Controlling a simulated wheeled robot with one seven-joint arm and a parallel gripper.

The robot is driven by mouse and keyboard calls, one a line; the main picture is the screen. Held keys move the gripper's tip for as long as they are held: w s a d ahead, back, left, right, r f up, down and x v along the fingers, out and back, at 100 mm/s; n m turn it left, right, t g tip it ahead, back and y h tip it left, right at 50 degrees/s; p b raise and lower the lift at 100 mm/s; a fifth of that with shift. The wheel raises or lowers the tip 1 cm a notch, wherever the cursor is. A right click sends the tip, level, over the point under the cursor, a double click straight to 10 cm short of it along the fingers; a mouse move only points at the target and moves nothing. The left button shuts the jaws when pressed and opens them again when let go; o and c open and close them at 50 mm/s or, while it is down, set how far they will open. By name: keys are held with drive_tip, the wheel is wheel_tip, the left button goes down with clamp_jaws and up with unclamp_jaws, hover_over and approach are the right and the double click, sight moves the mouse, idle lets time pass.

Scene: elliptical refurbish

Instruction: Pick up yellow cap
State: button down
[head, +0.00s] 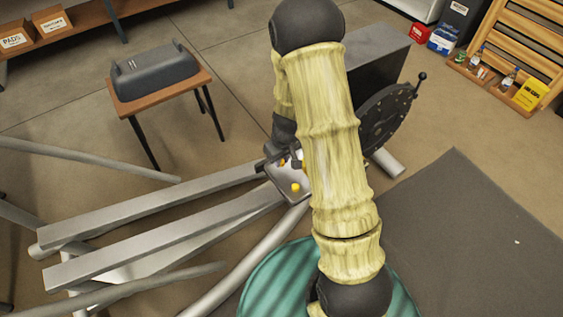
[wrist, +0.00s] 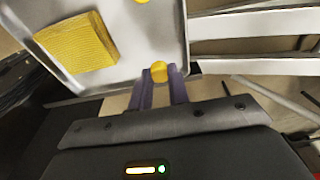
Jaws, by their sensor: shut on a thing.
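My gripper (wrist: 160,76) is shut on a small round yellow cap (wrist: 159,71), which sits between the two purple-grey fingertips in the wrist view. The held cap overlaps the lower edge of a pale metal tray (wrist: 120,50); I cannot tell whether it touches it. A second yellow piece (wrist: 142,1) is cut off at the top edge. In the head view the tray (head: 284,188) is partly hidden by my arm, with a yellow cap (head: 295,187) on it. I cannot tell if it is the held one.
A ribbed yellow block (wrist: 75,42) lies in the tray. Grey beams (head: 160,240) of the elliptical frame run left of it, and a dark disc (head: 388,115) stands to the right. A small table (head: 135,105) bears a grey housing (head: 155,70). A dark mat (head: 465,225) is mostly clear.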

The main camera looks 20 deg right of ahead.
sight(282, 162)
wheel_tip(282, 162, up, 6)
drive_tip(key=shift+r+p, duration=0.1)
drive_tip(key=shift+p, duration=0.85)
drive_tip(key=w+f+m, duration=0.2)
drive_tip(key=m, duration=0.1)
drive_tip(key=shift+w+a+f+m+h, duration=0.1)
drive_tip(key=shift+w+f+m+h, duration=0.05)
drive_tip(key=shift+m+h, duration=0.15)
